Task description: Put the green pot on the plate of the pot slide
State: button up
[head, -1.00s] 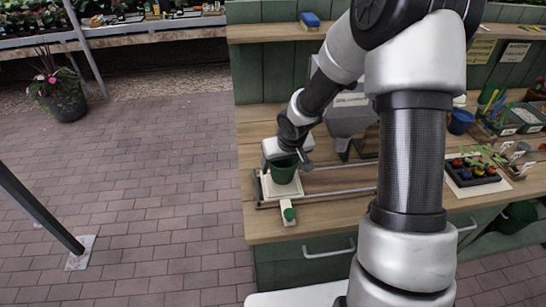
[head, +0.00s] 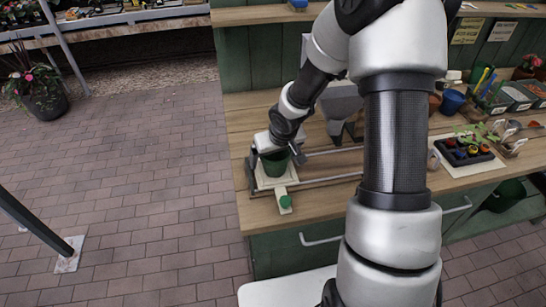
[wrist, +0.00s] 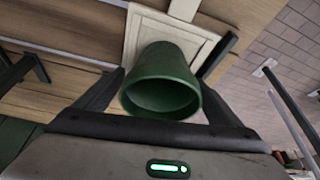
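The green pot (head: 276,165) is upright at the pale square plate (head: 264,181) of the pot slide, at the left end of the bench. In the wrist view, the pot (wrist: 162,85) is centred between my two fingers with its open, empty mouth towards the camera, and the pale plate (wrist: 203,45) shows behind its base. Whether its base touches the plate is hard to see. My gripper (wrist: 162,82) is around the pot, one finger close against each side. The slide's metal rails (head: 330,182) run right from the plate. A green knob (head: 285,201) stands on a pale tab in front.
A grey hopper (head: 340,104) stands behind the rails. At the right are a seedling tray (head: 466,153), a blue pot (head: 452,101) and several small containers. My arm covers the middle of the bench.

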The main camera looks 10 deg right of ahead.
jog(key=shift+r, duration=0.3)
jog(key=p+v, duration=0.4)
jog(key=v, duration=0.7)
jog(key=shift+s+r, duration=0.2)
jog(key=shift+r, duration=0.15)
